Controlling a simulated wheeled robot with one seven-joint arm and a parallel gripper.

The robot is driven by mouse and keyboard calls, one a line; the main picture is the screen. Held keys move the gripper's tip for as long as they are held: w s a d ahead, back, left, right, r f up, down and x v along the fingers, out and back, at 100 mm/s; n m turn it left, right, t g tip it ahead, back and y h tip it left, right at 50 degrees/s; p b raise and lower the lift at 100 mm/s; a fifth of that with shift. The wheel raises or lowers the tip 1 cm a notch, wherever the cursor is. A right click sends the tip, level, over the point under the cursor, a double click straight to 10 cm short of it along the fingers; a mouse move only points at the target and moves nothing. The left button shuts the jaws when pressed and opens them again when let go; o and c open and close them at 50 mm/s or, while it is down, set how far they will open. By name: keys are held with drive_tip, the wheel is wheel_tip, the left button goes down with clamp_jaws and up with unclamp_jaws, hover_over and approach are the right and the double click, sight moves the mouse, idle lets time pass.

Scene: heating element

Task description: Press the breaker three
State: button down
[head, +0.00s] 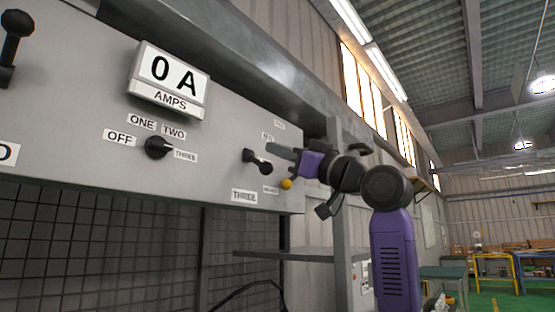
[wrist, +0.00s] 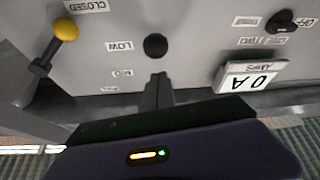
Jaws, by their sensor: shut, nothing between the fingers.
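In the wrist view, the yellow-tipped lever (wrist: 65,29) stands at the left, by a CLOSED label (wrist: 86,6). A round black knob (wrist: 155,46) is straight beyond my fingertips (wrist: 158,78). My gripper is shut and empty, its fingers pointing at the panel near that knob. Contact with the panel cannot be told.
A rotary selector (head: 157,147) with OFF, ONE, TWO and THREE labels sits left on the panel, under a 0 A display (head: 168,79). Another black lever (head: 14,40) is at the far left edge. A metal ledge (head: 230,60) runs above the panel.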

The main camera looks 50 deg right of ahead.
drive_tip(key=shift+w+f+t+y+b, duration=0.2)
drive_tip(key=shift+f+t+b, duration=0.35)
drive_tip(key=shift+f, duration=0.2)
drive_tip(key=shift+w+f+t+y+b, duration=0.15)
drive_tip(key=shift+f+t+b, duration=0.3)
drive_tip(key=shift+f+b, duration=0.25)
drive_tip(key=shift+w+f, duration=0.15)
drive_tip(key=shift+f, duration=0.05)
